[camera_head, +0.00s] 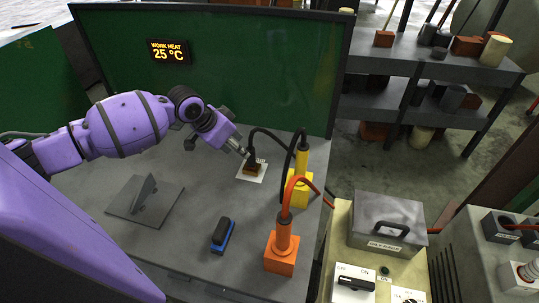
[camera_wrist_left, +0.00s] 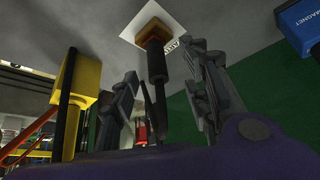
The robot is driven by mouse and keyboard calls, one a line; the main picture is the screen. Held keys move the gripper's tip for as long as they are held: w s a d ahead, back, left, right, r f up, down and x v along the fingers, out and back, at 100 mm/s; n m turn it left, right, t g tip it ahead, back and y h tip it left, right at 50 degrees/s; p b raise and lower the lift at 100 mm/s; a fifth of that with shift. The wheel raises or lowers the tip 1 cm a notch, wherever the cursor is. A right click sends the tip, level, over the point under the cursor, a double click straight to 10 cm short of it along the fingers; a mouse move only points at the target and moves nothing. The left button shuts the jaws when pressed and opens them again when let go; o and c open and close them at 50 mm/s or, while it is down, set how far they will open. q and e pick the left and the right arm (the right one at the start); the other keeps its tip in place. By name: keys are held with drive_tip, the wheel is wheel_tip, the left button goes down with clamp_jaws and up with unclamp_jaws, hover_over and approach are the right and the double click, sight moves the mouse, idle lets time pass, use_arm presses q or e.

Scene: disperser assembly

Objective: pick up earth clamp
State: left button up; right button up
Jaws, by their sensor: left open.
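The earth clamp (camera_head: 251,169) stands on a white label (camera_head: 245,176) on the grey worktable, with a black cable rising from it. In the left wrist view the clamp (camera_wrist_left: 153,28) shows a copper-brown base and a dark handle. My left gripper (camera_head: 243,151) is open, just above and beside the clamp in the head view. In the left wrist view its two fingers (camera_wrist_left: 162,64) are on either side of the dark handle, apart from it as far as I can tell. My right gripper is not in view.
A yellow holder (camera_head: 299,191) and an orange holder (camera_head: 281,254) stand right of the clamp, with cables looping. A blue magnet block (camera_head: 222,236) and a metal plate with an upright piece (camera_head: 127,207) lie nearer. A green screen (camera_head: 255,60) stands behind.

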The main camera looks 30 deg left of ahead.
sight(251, 154)
use_arm(q)
drive_tip(key=x, duration=0.5)
drive_tip(key=d+x, duration=0.1)
drive_tip(key=x, duration=0.1)
drive_tip(key=shift+w, duration=0.35)
clamp_jaws()
drive_tip(key=shift+r, duration=0.15)
